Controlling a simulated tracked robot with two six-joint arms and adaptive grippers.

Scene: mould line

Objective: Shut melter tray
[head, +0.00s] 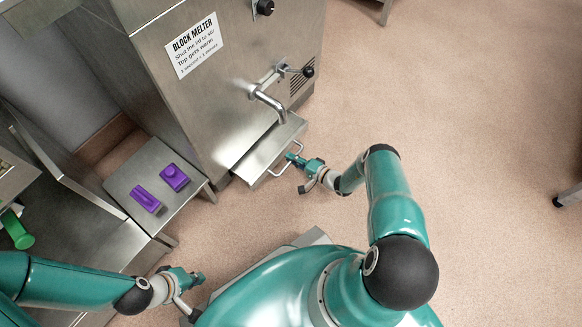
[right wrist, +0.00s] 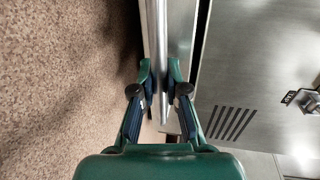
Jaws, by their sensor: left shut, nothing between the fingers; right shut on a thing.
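The block melter (head: 215,70) is a steel cabinet with a printed label, a spout and a knob. Its tray (head: 262,146) sticks out at the base of the front, below the spout (head: 270,103), with a bar handle (head: 290,160) on its front. My right gripper (head: 292,157) is at this handle. In the right wrist view the fingers (right wrist: 160,95) are shut on the handle bar (right wrist: 159,40), which runs between them. My left gripper (head: 198,278) is shut and empty, low at the left, well apart from the tray.
A small steel side table (head: 125,184) left of the melter carries two purple objects (head: 146,199) (head: 174,177). A green object (head: 17,230) is at the left edge. The floor (head: 450,130) right of the melter is clear.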

